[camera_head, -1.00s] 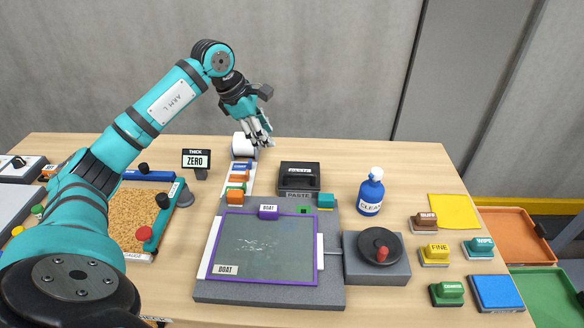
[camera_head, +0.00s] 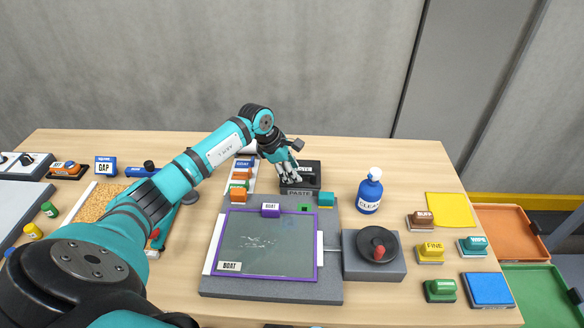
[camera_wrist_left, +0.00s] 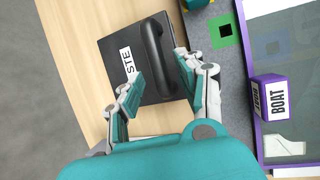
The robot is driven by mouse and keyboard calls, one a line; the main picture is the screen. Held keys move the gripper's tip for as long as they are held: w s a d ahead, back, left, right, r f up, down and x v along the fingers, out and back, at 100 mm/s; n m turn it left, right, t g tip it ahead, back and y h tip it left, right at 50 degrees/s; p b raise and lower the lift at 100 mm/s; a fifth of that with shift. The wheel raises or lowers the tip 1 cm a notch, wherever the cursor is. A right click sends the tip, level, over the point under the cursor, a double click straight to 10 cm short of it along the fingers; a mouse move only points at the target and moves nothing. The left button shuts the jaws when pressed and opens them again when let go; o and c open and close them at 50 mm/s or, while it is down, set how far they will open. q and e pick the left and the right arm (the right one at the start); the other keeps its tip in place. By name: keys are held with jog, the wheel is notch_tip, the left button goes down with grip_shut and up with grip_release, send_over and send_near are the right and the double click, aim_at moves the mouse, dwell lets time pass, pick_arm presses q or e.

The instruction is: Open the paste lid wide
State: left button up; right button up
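Contact cannot be told. My right gripper is not in view.
The purple-framed BOAT board (camera_head: 268,243) lies in front of the box, with a teal block (camera_head: 326,199) at its back right corner. A blue CLEAN bottle (camera_head: 370,192) stands to the right.

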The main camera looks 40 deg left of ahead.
pick_arm(q)
grip_shut()
jog(key=shift+r, duration=0.15)
dwell(0.4)
